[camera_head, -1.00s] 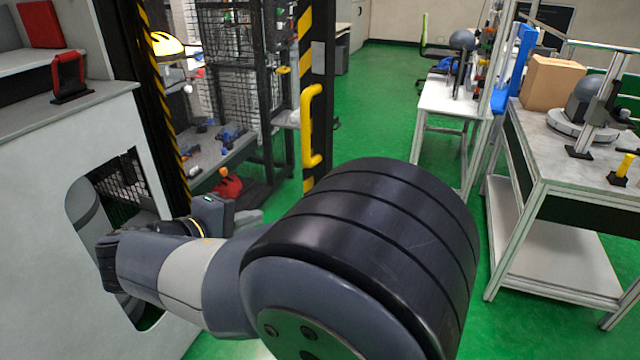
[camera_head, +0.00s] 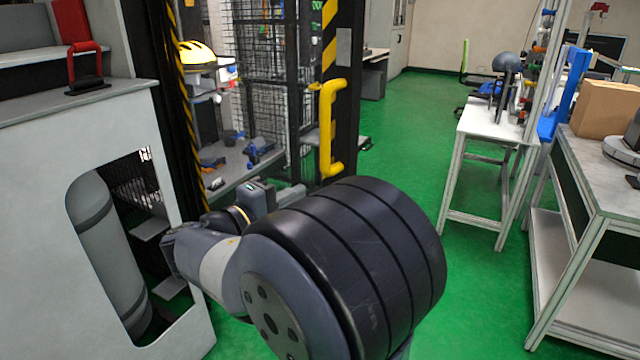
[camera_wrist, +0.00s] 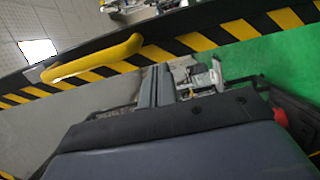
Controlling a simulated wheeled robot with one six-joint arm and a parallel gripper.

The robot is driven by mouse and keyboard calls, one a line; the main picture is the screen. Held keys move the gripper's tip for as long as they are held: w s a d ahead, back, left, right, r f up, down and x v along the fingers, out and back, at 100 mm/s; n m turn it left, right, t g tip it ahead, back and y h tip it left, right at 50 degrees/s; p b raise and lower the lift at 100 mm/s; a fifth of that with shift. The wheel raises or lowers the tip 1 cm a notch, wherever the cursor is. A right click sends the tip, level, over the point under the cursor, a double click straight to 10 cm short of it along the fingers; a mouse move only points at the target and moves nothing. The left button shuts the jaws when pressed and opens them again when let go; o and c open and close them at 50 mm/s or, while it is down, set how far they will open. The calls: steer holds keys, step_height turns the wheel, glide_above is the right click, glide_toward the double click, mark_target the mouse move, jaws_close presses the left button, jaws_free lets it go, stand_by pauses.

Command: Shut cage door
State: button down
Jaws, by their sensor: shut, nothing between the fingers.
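The cage door's black edge post (camera_head: 343,75) with yellow-black stripes stands upright at the centre of the head view. Its yellow handle (camera_head: 329,130) is fixed along it. In the wrist view the striped edge (camera_wrist: 205,38) runs slantwise across the top, with the yellow handle (camera_wrist: 95,58) at upper left. My gripper (camera_wrist: 156,82) is shut and empty, its fingertips pointing up toward the striped edge, right of the handle's end. I cannot tell if they touch it. In the head view my arm partly hides the door's lower part.
Wire mesh and a shelf (camera_head: 232,170) with tools show left of the post. A grey cabinet (camera_head: 40,240) with a cylinder in its opening is close at left. White tables (camera_head: 485,125) stand at right. Green floor (camera_head: 410,140) is clear between post and tables.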

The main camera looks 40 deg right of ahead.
mark_target(320, 181)
steer(key=d, duration=0.5)
steer(key=w+d, duration=0.1)
steer(key=d, duration=0.1)
steer(key=shift+d+b, duration=0.15)
steer(key=shift+b, duration=0.15)
